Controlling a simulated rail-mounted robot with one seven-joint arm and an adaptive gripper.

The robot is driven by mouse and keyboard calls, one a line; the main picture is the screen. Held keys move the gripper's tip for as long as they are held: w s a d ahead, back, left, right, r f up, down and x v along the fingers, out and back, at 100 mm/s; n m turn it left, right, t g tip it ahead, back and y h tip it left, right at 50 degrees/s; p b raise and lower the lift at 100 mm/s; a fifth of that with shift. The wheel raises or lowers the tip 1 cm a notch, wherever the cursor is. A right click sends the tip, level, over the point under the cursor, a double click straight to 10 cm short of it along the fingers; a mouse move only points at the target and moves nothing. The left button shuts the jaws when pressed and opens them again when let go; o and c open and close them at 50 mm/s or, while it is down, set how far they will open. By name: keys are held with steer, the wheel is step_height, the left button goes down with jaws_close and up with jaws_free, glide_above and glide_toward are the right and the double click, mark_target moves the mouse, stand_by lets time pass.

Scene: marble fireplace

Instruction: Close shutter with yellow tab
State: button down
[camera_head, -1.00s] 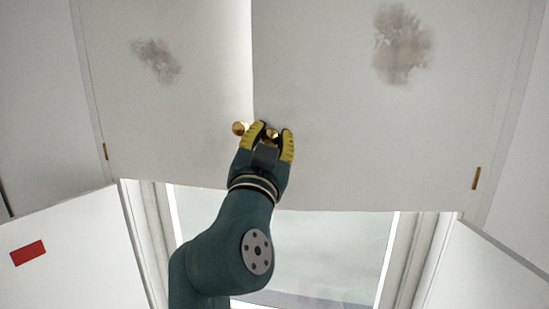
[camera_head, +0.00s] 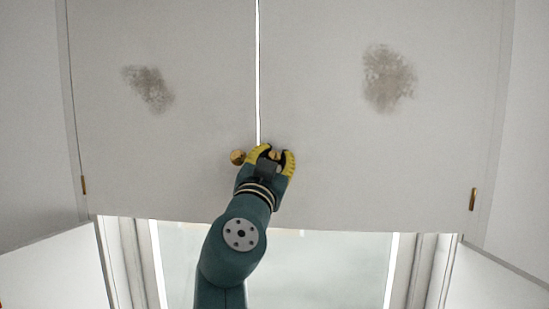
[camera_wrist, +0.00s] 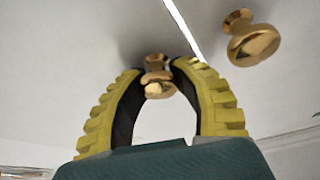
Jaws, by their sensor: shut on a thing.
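Two white upper shutters, the left one (camera_head: 160,140) and the right one (camera_head: 330,140), stand side by side with a narrow bright gap between them. Each bears a grey-brown smudge and a brass knob at its inner lower corner. My gripper (camera_head: 274,153), with yellow-ribbed fingers, is shut on the right shutter's knob (camera_head: 275,155). The wrist view shows that knob (camera_wrist: 157,80) between the fingertips. The left shutter's knob (camera_head: 237,157) is free, just left of my gripper; it also shows in the wrist view (camera_wrist: 253,43). I see no yellow tab on either shutter.
Below are a window pane (camera_head: 320,265) and its white frame. Lower shutters stand open at left (camera_head: 50,270) and right (camera_head: 490,280). A sliver of red shows at the far left edge. Brass hinges (camera_head: 473,199) sit at the outer edges.

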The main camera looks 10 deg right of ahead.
steer(key=shift+a, duration=0.1)
steer(key=c, duration=0.7)
jaws_free()
steer(key=v, duration=1.2)
steer(key=shift+f, duration=0.15)
